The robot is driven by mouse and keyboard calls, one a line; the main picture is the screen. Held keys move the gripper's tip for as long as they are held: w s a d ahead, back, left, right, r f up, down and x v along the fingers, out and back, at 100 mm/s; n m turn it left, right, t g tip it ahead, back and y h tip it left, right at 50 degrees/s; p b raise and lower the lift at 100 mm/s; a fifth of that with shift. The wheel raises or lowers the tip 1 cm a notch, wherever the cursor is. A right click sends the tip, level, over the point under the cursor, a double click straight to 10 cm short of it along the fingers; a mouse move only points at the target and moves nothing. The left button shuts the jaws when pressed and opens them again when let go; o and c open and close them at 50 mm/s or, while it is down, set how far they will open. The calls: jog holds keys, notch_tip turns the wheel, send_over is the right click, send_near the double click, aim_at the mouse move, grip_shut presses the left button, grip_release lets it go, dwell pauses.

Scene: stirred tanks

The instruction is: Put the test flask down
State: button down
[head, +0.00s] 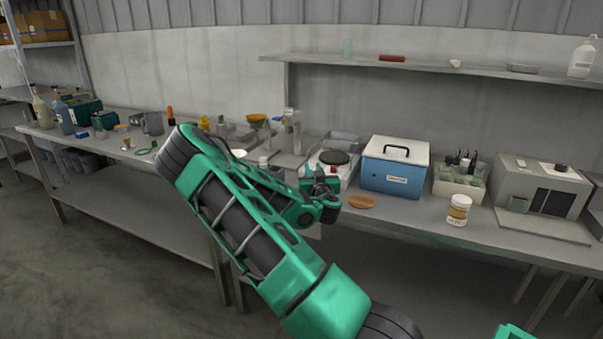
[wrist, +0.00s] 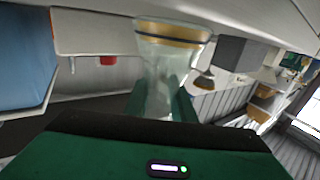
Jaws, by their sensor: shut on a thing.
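The test flask (wrist: 165,62) is clear glass with an orange band near its wide end, seen in the wrist view. My gripper (wrist: 160,100) has its green fingers shut on it, one on each side. I cannot tell from this view whether the flask touches any surface. In the head view my gripper (head: 322,190) shows only in part beyond my green arm, near the hotplate, and I cannot make out the flask there.
A blue box with a handle (head: 394,168), a bottle rack (head: 459,184), a yellow-labelled jar (head: 459,210) and a grey machine (head: 540,196) stand on the bench to the right. A brown round mat (head: 361,201) lies bare near the front edge. A wall shelf (head: 430,69) runs above.

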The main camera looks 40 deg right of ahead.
jog(key=c, duration=1.5)
grip_release()
jog(key=shift+f, duration=0.1)
jog(key=shift+f, duration=0.1)
